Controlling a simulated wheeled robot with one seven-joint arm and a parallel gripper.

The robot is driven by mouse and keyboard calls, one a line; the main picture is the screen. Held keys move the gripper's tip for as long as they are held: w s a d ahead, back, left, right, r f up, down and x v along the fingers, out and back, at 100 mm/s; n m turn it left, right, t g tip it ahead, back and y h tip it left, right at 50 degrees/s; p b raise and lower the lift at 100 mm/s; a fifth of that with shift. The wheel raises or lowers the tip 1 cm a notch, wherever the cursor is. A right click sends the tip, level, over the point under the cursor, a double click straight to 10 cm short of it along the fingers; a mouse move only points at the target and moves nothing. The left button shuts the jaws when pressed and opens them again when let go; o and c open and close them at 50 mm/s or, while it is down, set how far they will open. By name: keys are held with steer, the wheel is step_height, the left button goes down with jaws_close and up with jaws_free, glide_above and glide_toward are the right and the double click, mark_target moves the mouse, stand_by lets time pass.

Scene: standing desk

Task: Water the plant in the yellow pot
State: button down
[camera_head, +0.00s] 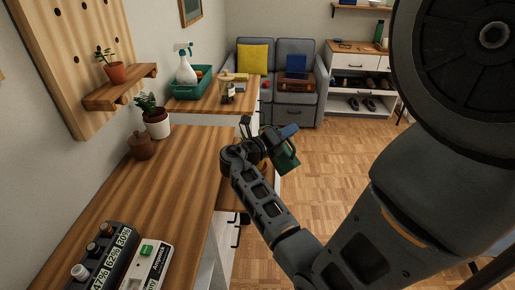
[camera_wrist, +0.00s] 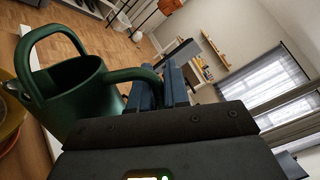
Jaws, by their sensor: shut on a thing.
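My gripper (camera_head: 287,133) is shut on a green watering can (camera_head: 286,155), out past the far end of the near desk. In the wrist view the can (camera_wrist: 88,98) looks tilted in that camera's frame, with an arched handle at its left; the blue fingers (camera_wrist: 172,85) close on its slim green part at the right. Whether water is inside cannot be seen. A yellow rounded thing (camera_wrist: 10,118), cut off at the left edge of the wrist view, may be the yellow pot; no plant shows in it.
The wooden desk (camera_head: 185,185) holds a white pot with a plant (camera_head: 156,124), a brown lidded jar (camera_head: 141,146) and a control box (camera_head: 103,260). A terracotta pot (camera_head: 115,72) sits on the wall shelf. A spray bottle (camera_head: 186,68) stands in a green tray. Open floor (camera_head: 335,165) lies right.

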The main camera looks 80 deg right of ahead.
steer(key=shift+w+d+r+n, duration=0.4)
steer(key=shift+w+r+n, duration=0.05)
steer(key=shift+n, duration=0.05)
stand_by(2.0)
